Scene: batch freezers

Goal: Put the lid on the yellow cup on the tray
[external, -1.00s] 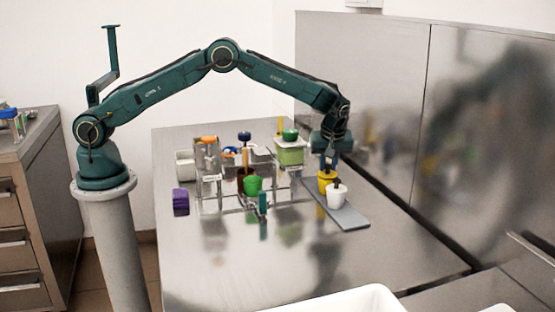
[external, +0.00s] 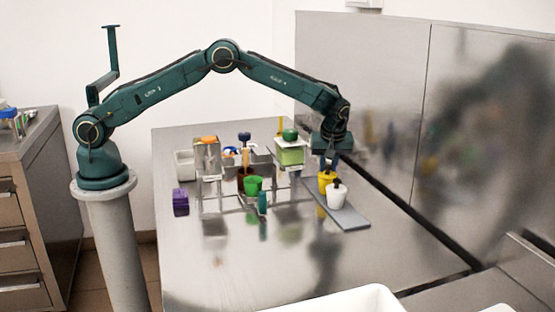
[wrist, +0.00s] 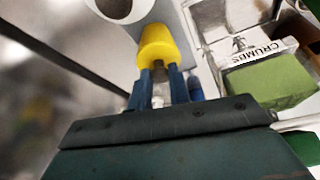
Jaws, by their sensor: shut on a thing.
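The yellow cup (external: 326,183) stands on the grey tray (external: 352,222), beside a white cup (external: 337,199). In the wrist view the yellow cup (wrist: 160,45) lies just beyond my fingertips, with the white cup (wrist: 122,8) at the top edge. My gripper (external: 329,165) points down right above the yellow cup. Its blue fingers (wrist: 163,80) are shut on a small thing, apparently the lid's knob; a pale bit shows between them. The lid is mostly hidden, and I cannot tell whether it touches the cup rim.
A steel wall (external: 365,85) rises behind.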

